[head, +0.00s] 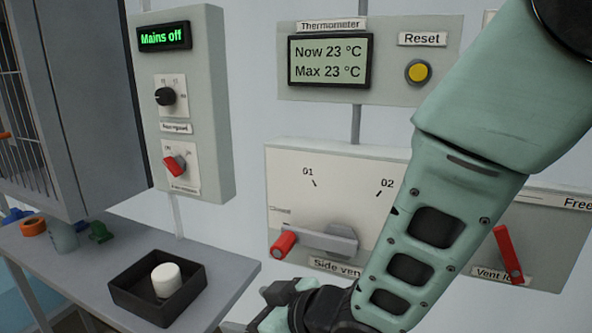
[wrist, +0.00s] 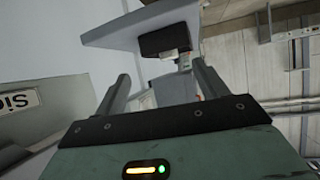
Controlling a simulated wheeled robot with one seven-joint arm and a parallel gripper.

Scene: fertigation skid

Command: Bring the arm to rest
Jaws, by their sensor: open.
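My gripper (wrist: 162,84) is open, with its two grey fingers apart and nothing seen between them. In the head view my gripper (head: 272,303) is at the bottom edge, partly cut off, below the side vent panel (head: 335,170) and right of the shelf. My green arm (head: 450,190) comes down from the upper right and covers part of the panels. The side vent lever (head: 315,240) lies roughly level, its red grip at the left. The gripper appears apart from it.
A black tray (head: 125,290) with a white round piece (head: 166,279) sits on the grey shelf (head: 215,262). A control box (head: 205,100) reads "Mains off". The thermometer (head: 330,62) reads 23 °C, beside a yellow reset button (head: 418,71). A red vent lock handle (head: 508,254) is at right.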

